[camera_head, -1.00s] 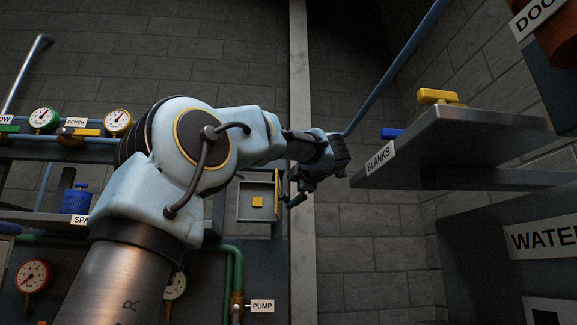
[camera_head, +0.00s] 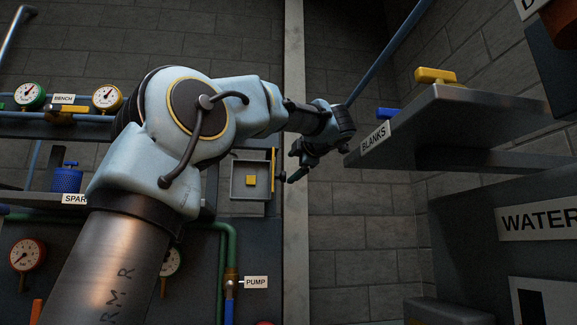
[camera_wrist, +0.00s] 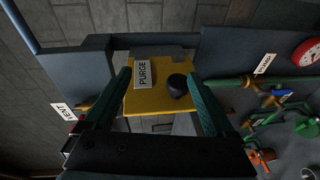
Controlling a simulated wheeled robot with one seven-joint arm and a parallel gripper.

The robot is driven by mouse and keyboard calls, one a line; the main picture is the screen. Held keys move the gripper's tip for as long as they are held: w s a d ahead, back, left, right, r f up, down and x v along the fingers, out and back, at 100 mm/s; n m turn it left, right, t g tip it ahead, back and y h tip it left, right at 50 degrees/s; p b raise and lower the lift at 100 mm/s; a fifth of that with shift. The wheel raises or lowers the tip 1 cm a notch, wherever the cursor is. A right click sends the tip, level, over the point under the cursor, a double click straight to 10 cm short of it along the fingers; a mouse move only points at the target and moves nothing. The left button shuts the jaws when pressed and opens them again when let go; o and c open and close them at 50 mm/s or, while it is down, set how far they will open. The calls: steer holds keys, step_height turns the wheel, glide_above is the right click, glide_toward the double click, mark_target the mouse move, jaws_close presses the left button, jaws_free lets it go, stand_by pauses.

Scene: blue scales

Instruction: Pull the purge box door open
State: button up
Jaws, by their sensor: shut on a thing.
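The purge box (camera_head: 236,180) is a grey box on the back panel, its front open, with a small yellow block (camera_head: 251,181) inside. Its yellow door (camera_head: 273,170) stands swung out at the box's right side, seen nearly edge-on. In the wrist view the door (camera_wrist: 148,103) shows a PURGE label (camera_wrist: 143,74) and a dark round knob (camera_wrist: 178,85). My gripper (camera_head: 296,165) is to the right of the box. In the wrist view its two green fingers (camera_wrist: 160,100) lie on either side of the door, shut on it. The exact contact is hidden.
A grey shelf (camera_head: 440,118) labelled BLANKS juts out to the right of my gripper, with yellow and blue items on it. A vertical post (camera_head: 296,230) stands behind my gripper. Green piping (camera_head: 228,255) and a PUMP label (camera_head: 256,282) are below the box.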

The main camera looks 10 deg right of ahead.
steer(key=s+d, duration=0.5)
steer(key=s, duration=0.3)
steer(key=shift+s+d+p, duration=0.25)
steer(key=shift+d+p, duration=0.1)
steer(key=shift+p, duration=0.1)
stand_by(0.4)
steer(key=shift+f, duration=0.1)
stand_by(0.6)
